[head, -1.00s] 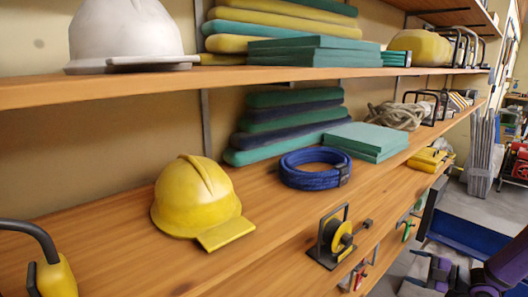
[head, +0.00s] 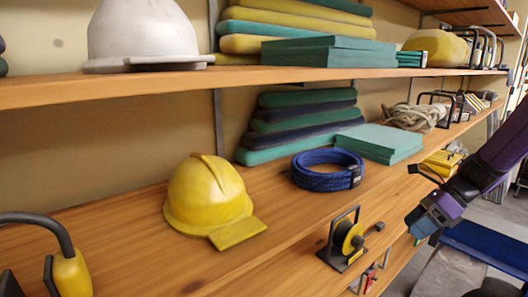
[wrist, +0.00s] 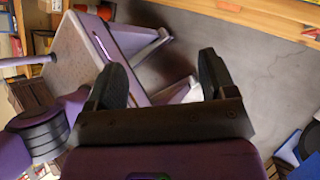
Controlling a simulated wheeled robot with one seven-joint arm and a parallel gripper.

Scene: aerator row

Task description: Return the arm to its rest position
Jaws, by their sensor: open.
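My gripper (wrist: 162,78) is open in the wrist view, with two dark fingers spread apart and nothing between them. Beyond the fingers are grey floor and purple parts of my own body. In the head view my purple arm (head: 482,165) reaches in from the right edge, in front of the right part of the shelving and clear of the goods on it. Its end is at the lower right; the fingers are hard to make out there.
A white helmet (head: 140,30) stands on the shelf above. Floor shows beyond my arm at the right.

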